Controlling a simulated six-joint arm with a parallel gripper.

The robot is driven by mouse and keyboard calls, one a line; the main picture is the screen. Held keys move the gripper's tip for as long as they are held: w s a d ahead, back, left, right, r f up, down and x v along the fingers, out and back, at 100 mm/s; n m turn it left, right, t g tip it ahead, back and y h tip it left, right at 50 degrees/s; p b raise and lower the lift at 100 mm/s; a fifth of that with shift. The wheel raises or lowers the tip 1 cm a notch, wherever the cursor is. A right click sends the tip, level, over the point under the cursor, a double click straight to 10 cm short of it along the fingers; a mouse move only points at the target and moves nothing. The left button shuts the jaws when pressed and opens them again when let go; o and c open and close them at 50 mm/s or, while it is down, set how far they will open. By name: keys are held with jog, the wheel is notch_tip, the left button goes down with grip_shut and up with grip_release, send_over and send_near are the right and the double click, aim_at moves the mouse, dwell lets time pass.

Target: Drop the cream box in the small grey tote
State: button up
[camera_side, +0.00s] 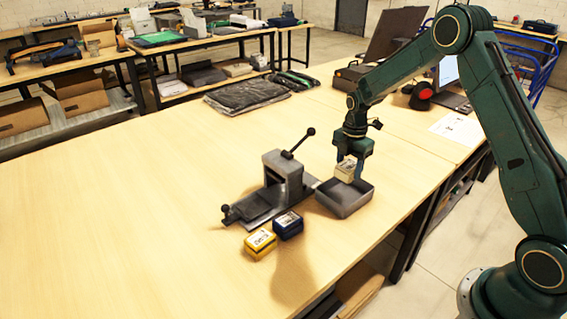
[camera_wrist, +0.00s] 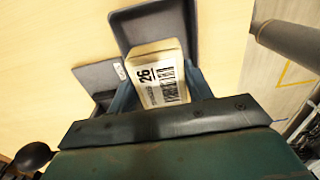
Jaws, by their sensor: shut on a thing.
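The cream box (camera_side: 346,169) is held in my gripper (camera_side: 355,165), above the small grey tote (camera_side: 345,206). In the wrist view the cream box (camera_wrist: 158,75) shows a white label with "26" and a barcode. My gripper (camera_wrist: 160,88) is shut on it, with a finger on each side. The tote's rim and inner wall (camera_wrist: 145,16) show beyond the box. The box covers part of the tote's inside. The part of the tote I can see in the side view looks empty.
A grey lever press (camera_side: 284,180) stands just left of the tote, its handle (camera_side: 300,143) sticking up. A yellow box (camera_side: 260,244) and a dark blue box (camera_side: 288,225) sit in front of it. Folded dark garments (camera_side: 246,95) lie at the back. The left of the table is clear.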

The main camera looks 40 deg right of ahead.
jog(key=shift+f, duration=1.8)
jog(key=o, duration=1.2)
notch_tip(320, 180, up, 13)
jog(key=shift+r, duration=0.4)
jog(key=shift+r, duration=0.1)
